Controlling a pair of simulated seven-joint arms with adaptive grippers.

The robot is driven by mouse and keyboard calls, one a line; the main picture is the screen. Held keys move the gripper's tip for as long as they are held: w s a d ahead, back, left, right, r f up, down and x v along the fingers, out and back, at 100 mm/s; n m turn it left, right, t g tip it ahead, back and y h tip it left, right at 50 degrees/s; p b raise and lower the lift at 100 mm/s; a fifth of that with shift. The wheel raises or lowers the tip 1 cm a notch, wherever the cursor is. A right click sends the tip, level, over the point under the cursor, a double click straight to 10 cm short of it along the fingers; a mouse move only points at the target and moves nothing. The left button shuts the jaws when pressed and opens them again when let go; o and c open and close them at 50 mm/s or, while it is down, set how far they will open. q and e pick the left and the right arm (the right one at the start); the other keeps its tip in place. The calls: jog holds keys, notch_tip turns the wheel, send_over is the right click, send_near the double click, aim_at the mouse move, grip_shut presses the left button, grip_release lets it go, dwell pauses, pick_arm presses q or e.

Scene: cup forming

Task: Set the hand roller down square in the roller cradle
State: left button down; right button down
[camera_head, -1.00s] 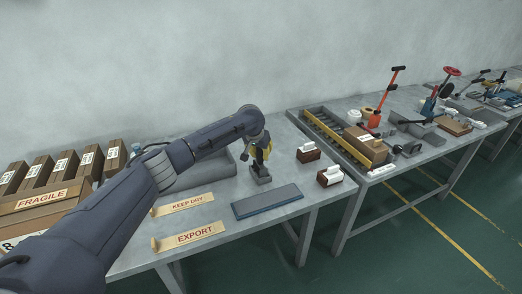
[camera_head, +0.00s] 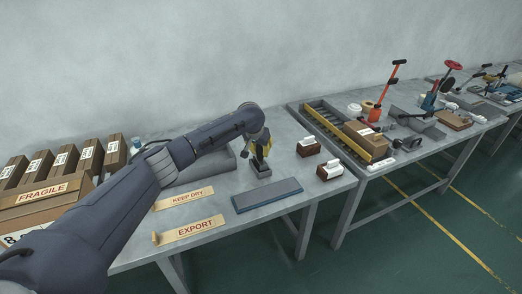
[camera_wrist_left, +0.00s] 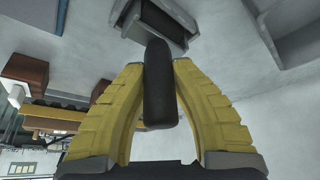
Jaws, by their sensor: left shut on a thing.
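My left gripper (camera_head: 261,154) has yellow fingers and is shut on the dark, rounded handle of the hand roller (camera_wrist_left: 158,85). In the left wrist view the handle stands between the fingertips, and its far end reaches the grey roller cradle (camera_wrist_left: 128,18). A dark part shows inside the cradle there; I cannot tell whether it is the roller's drum resting in it or just above it. In the head view the cradle (camera_head: 259,172) is a small dark block on the table directly below the gripper. The right gripper is not in view.
A blue-grey mat (camera_head: 267,195) lies in front of the cradle. Two brown blocks with white tops (camera_head: 308,146) (camera_head: 330,169) stand to the right. Paper strips (camera_head: 188,231) lie front left, cartons (camera_head: 40,197) stand far left, and a grey tray (camera_head: 214,165) lies behind.

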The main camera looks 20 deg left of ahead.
pick_arm(q)
jog(key=shift+f, duration=0.1)
jog(key=c, duration=1.1)
grip_release()
jog(key=v, duration=1.2)
jog(key=shift+d, duration=0.1)
